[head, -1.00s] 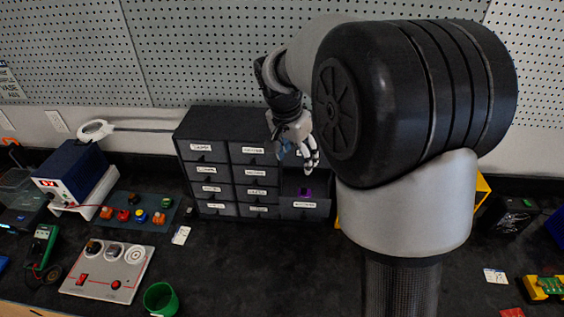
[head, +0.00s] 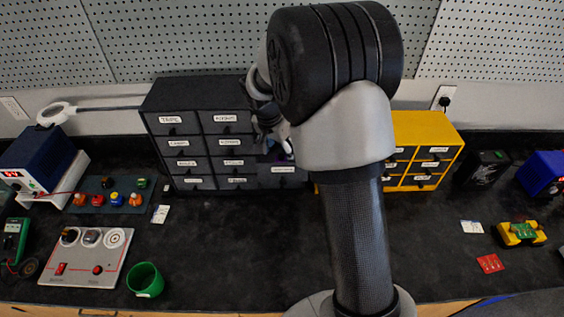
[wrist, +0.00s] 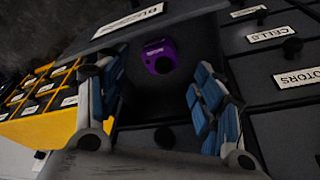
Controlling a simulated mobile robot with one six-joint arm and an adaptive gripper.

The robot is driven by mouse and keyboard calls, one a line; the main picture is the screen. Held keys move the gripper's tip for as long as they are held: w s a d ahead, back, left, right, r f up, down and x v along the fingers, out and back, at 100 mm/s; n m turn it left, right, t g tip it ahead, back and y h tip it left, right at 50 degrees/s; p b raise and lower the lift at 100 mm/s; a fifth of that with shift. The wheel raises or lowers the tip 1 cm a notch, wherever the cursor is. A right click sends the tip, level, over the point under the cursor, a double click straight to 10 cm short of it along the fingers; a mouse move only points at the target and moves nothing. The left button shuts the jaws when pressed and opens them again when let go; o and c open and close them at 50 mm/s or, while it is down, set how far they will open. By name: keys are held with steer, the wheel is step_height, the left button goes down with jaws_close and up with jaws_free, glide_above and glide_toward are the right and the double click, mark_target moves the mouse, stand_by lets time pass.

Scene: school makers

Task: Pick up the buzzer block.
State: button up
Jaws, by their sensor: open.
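A small purple block (wrist: 158,55) with a dark round spot and a small label lies in an open dark drawer (wrist: 180,90). It appears to be the buzzer block, but I cannot read its label. My gripper (wrist: 158,85) is open and empty in the wrist view, its blue-padded fingers on either side of the drawer space with the block between and beyond the tips.
A yellow drawer cabinet (head: 425,130) stands to the right of my arm. A green cup (head: 145,280), a switch panel (head: 88,255) and a tray of coloured parts (head: 108,195) are on the left.

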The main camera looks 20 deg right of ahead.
mark_target(282, 157)
steer(key=x, duration=0.3)
steer(key=c, duration=1)
steer(key=shift+r, duration=0.15)
